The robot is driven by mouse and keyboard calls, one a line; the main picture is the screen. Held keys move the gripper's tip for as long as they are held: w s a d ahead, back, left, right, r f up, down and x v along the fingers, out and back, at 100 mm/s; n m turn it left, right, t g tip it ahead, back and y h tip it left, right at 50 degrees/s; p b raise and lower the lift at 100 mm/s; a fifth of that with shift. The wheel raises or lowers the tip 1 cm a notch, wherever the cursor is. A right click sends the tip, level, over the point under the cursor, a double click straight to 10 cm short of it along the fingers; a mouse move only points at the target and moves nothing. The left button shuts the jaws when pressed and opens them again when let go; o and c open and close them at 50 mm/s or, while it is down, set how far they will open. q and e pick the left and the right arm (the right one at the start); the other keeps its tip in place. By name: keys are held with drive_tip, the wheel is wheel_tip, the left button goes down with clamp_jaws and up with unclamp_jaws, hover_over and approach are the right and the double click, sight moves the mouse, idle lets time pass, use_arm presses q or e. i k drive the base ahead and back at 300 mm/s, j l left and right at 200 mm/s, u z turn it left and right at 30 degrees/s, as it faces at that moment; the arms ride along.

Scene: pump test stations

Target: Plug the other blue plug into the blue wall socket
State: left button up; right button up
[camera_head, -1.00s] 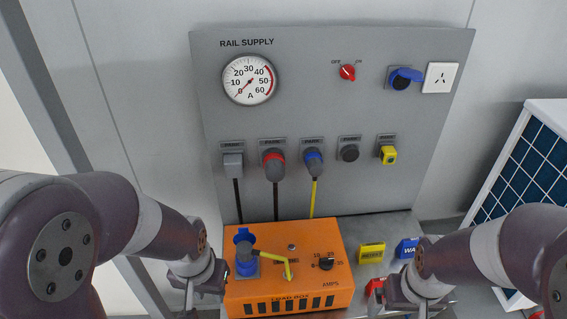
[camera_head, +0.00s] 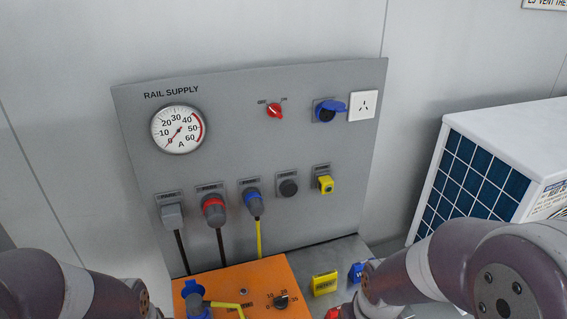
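The blue wall socket (camera_head: 327,113) is at the upper right of the grey panel, its blue lid raised and nothing in it. One blue plug (camera_head: 254,203) with a yellow cable sits in the panel's lower row. Another grey-and-blue plug (camera_head: 197,301) is at the orange load box (camera_head: 260,275), beside a raised blue lid, with a yellow cable bending right; the bottom edge cuts it off. My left arm comes in at lower left and my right arm at lower right. Both grippers' fingers are below the picture's edge, so their hold cannot be seen.
The panel carries a gauge (camera_head: 178,129), a red switch (camera_head: 275,111), a white outlet (camera_head: 367,104), and grey (camera_head: 172,216) and red (camera_head: 213,209) plugs. Yellow (camera_head: 325,283) and blue (camera_head: 358,272) blocks lie on the shelf. A white cabinet (camera_head: 510,140) stands right.

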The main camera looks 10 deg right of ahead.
sight(254, 203)
drive_tip(key=i+l, duration=0.15)
drive_tip(key=l, duration=0.2)
drive_tip(key=i+l, duration=0.15)
drive_tip(key=l, duration=0.25)
drive_tip(key=i+l, duration=0.15)
drive_tip(key=l, duration=0.2)
drive_tip(key=i+l, duration=0.15)
drive_tip(key=l, duration=0.25)
